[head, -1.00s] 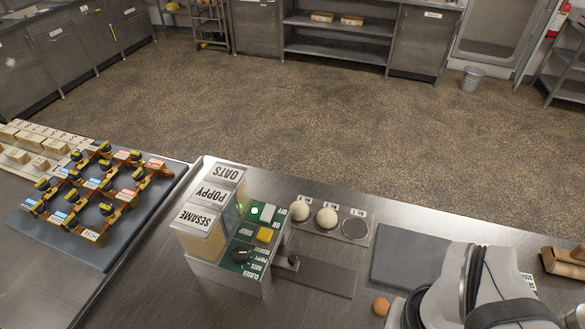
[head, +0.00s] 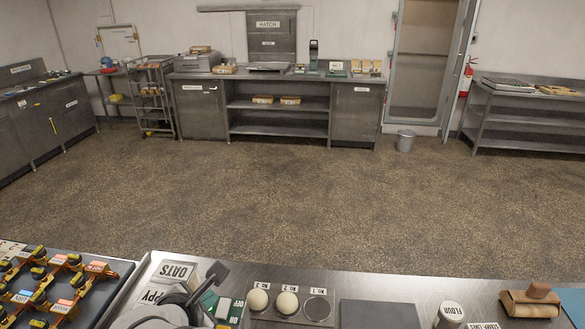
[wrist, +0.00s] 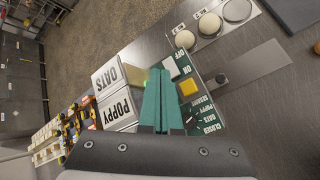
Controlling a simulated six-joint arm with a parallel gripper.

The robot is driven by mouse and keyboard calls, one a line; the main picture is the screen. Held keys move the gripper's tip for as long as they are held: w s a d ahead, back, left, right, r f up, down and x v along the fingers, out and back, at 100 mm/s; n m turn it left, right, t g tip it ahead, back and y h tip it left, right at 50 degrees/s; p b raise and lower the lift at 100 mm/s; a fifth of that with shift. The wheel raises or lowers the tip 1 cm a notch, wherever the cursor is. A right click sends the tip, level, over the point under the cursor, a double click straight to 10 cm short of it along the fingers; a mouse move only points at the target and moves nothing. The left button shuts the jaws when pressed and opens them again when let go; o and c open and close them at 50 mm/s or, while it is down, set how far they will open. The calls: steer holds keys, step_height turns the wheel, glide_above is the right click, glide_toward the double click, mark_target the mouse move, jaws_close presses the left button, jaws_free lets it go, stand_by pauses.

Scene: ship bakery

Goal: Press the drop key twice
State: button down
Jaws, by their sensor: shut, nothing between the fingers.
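The dispenser's green panel (wrist: 203,112) shows in the wrist view, with a yellow key (wrist: 188,88) and a white switch (wrist: 170,67) beside the OFF and ON labels. No label reading "drop" is legible. My gripper (wrist: 159,76) is shut and empty, its teal fingers over the panel just left of the yellow key. Whether they touch the panel cannot be told. The fingers hide part of the panel. OATS (wrist: 109,75) and POPPY (wrist: 118,109) bins stand left of the fingers. In the head view my arm covers most of the dispenser.
Two dough balls (head: 287,302) and an empty round spot (head: 317,307) lie on a plate right of the dispenser. A dark spout (wrist: 221,78) juts from the panel's side. A rack of orange holders (head: 62,285) stands at left. A grey mat (head: 378,315) lies at right.

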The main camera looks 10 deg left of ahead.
steer(key=shift+f, duration=0.1)
glide_toward(221, 326)
steer(key=shift+w+r+x, duration=0.15)
steer(key=shift+x, duration=0.75)
steer(key=shift+w+r+x, duration=0.15)
steer(key=shift+x, duration=0.7)
steer(key=shift+w+r+x, duration=0.15)
steer(key=shift+x, duration=0.75)
steer(key=shift+f, duration=0.35)
steer(key=shift+f, duration=0.5)
stand_by(0.5)
stand_by(0.4)
steer(key=shift+r, duration=0.95)
steer(key=shift+r, duration=2.5)
